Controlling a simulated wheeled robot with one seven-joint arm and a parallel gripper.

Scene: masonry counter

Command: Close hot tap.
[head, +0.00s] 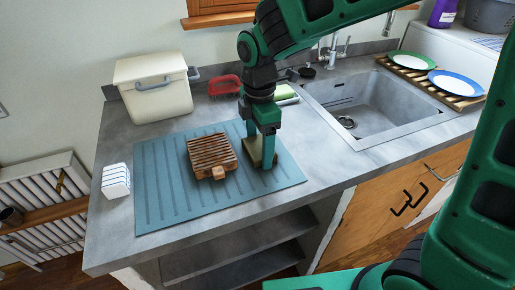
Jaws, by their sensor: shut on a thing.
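The chrome tap (334,52) stands at the back edge of the sink (378,110), right of my arm. It has an upright handle on each side. Which handle is hot, and whether either is open, I cannot tell; no water stream is visible. My gripper (264,160) points down over the blue-grey ribbed mat (170,190), well left of and in front of the tap. It is shut on a beige block (253,151), partly hidden by the fingers. I cannot tell whether the block touches the mat.
A slatted wooden block (211,152) lies on the mat beside my gripper. A white-and-blue box (116,181), a cream bin (152,90), a red rack (224,85) and a green-topped item (285,93) stand around. Plates (412,61) rest on a rack right of the sink.

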